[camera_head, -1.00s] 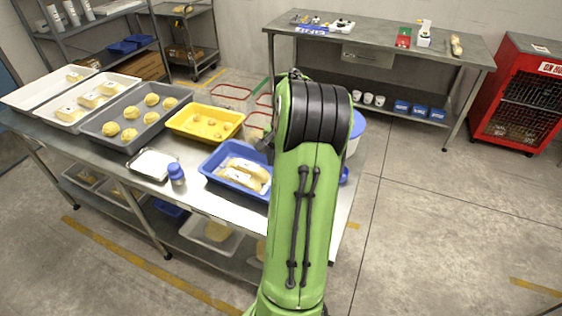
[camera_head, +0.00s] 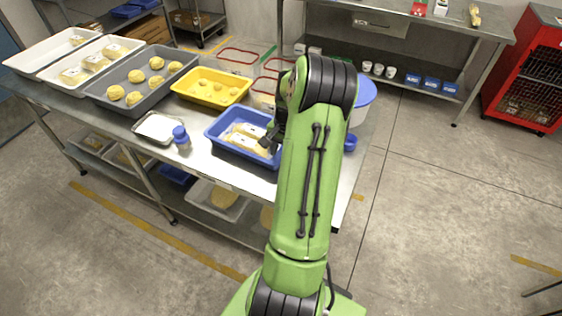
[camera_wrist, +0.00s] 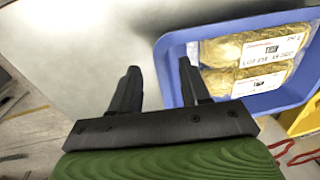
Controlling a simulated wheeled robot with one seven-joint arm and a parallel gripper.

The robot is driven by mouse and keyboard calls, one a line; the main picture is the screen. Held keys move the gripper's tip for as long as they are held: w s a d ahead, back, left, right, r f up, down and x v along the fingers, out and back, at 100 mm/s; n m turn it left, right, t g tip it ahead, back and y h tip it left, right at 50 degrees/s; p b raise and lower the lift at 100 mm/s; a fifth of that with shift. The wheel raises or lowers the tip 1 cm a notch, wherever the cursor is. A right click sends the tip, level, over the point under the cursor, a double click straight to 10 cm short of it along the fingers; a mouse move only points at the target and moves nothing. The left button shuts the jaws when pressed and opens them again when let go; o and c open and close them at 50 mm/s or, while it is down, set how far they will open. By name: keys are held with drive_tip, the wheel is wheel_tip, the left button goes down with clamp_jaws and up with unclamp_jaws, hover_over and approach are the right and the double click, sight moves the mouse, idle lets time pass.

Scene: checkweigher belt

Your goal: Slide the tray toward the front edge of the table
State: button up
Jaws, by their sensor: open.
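A blue tray (camera_head: 212,139) holding wrapped yellow packs (camera_head: 246,138) sits near the front right part of the steel table (camera_head: 200,158). My gripper (camera_head: 266,143) is at the tray's right end, partly hidden by my arm. In the wrist view, the open fingers (camera_wrist: 158,67) are apart on either side of the tray's near rim (camera_wrist: 166,68), as seen in the picture. One finger overlaps the tray wall and the other lies over bare steel. I cannot tell whether either finger touches the tray.
A yellow tray (camera_head: 178,86) stands behind left of the blue one. A grey tray (camera_head: 100,90) and white trays (camera_head: 48,73) fill the far left. A white tub with blue lid (camera_head: 366,92) stands right.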

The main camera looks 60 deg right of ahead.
drive_tip(key=f, duration=0.4)
drive_tip(key=shift+w+f, duration=0.3)
drive_tip(key=shift+f, duration=0.05)
clamp_jaws()
